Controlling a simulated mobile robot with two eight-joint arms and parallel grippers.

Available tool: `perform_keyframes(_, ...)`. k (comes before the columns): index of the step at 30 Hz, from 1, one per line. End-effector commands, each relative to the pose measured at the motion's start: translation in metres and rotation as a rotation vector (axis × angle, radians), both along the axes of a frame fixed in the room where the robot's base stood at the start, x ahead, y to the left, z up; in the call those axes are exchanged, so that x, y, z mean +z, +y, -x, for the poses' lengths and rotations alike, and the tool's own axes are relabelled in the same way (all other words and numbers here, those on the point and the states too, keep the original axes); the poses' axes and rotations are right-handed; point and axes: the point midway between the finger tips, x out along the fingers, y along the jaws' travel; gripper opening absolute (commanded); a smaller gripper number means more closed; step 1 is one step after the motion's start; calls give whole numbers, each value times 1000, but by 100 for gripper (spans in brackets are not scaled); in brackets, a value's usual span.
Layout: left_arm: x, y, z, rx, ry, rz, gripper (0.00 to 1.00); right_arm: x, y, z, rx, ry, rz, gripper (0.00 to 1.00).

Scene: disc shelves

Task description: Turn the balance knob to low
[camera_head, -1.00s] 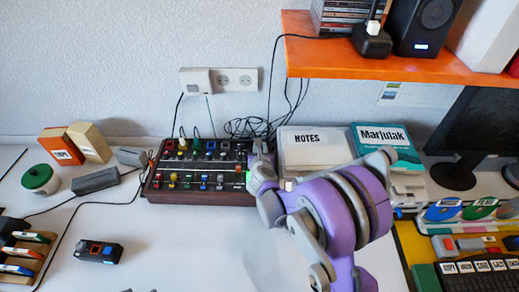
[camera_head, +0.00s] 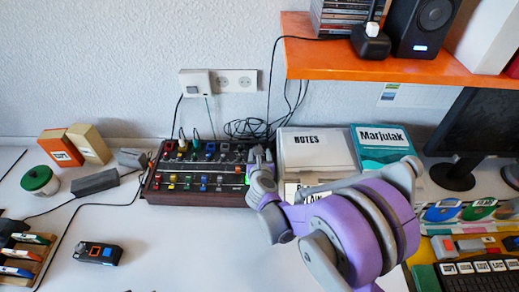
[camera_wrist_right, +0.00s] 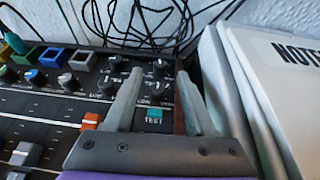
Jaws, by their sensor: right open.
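The mixer (camera_head: 198,184) is a dark box with wooden sides, lying on the white desk and covered in knobs, sliders and coloured buttons. My right gripper (camera_head: 260,163) is at its right end. In the right wrist view the open, empty gripper (camera_wrist_right: 160,75) straddles the panel's right edge. Black knobs show between and beside its fingers, including an upper right knob (camera_wrist_right: 160,68) and a lower one (camera_wrist_right: 157,90). A teal TEST button (camera_wrist_right: 154,115) sits below them. I cannot read which knob is marked balance. My left gripper is not in view.
Loose black cables (camera_head: 245,127) lie behind the mixer. A grey block (camera_head: 95,183) and a green-lidded jar (camera_head: 38,179) are at left. The desk in front is mostly clear.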

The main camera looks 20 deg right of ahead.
Motion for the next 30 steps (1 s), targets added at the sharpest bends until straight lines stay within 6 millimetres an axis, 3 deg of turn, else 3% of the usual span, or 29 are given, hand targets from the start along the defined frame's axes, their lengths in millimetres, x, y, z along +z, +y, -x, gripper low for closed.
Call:
perform_keyframes(6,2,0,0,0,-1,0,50,16,15,35,1,-1,-1,56)
perform_keyframes(15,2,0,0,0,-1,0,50,23,22,52,0,0,-1,56)
perform_keyframes(21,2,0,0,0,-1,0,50,23,22,52,0,0,-1,56)
perform_keyframes(24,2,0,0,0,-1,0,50,25,23,49,7,-4,9,38)
perform_keyframes(25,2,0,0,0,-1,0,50,27,23,47,16,-8,21,38)
perform_keyframes(30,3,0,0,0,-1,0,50,60,40,10,168,-58,198,38)
